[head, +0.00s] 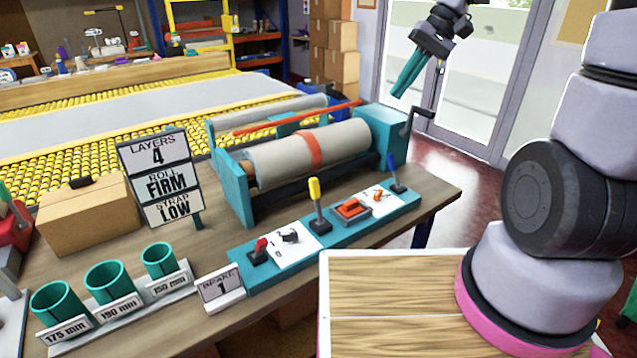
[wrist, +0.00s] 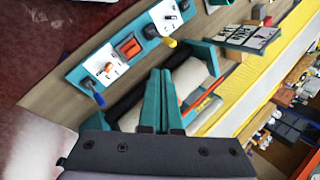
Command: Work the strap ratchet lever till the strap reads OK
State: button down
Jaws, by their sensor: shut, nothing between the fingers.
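The sign board (head: 160,180) reads LAYERS 4, ROLL FIRM and STRAP LOW. An orange-red strap (head: 308,150) goes around the pale roll (head: 330,146) in the teal winding machine. The teal control panel (head: 330,240) in front carries a red-knobbed lever (head: 261,246), a yellow-handled lever (head: 315,192), an orange control (head: 352,208) and a blue-handled lever (head: 392,165). No label I can read marks one as the ratchet lever. My gripper (head: 402,88) is shut and empty, raised beyond the machine's right end, apart from the panel. In the wrist view its teal fingers (wrist: 163,80) touch each other.
A BRAKE 1 sign (head: 221,288) stands by the panel's left end. Several teal tubes (head: 108,280) stand at the bench's front left, with a cardboard box (head: 88,213) behind. A dark crank (head: 418,118) sticks out at the machine's right. The air above the panel is clear.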

aim_at(315, 189)
jog(key=w+a+f+g+y, duration=0.1)
jog(key=w+a+f+y, duration=0.1)
jog(key=f, duration=0.6)
jog(key=w+a+f+g+y, duration=0.1)
jog(key=w+a+f+y, duration=0.2)
jog(key=f, duration=0.6)
jog(key=w+a+f+g+y, duration=0.1)
jog(key=w+a+f+y, duration=0.2)
jog(key=f, duration=0.5)
jog(key=shift+a+f+n+g+y, duration=0.35)
jog(key=shift+a+y, duration=0.55)
jog(key=shift+y, duration=0.3)
jog(key=x, duration=1)
jog(key=shift+s+d+r, duration=0.25)
jog(key=shift+s+d, duration=0.3)
jog(key=shift+s, duration=0.3)
jog(key=shift+s+d+r, duration=0.2)
jog(key=shift+s+d, duration=0.4)
jog(key=shift+s, duration=0.25)
jog(key=shift+s+d, duration=0.1)
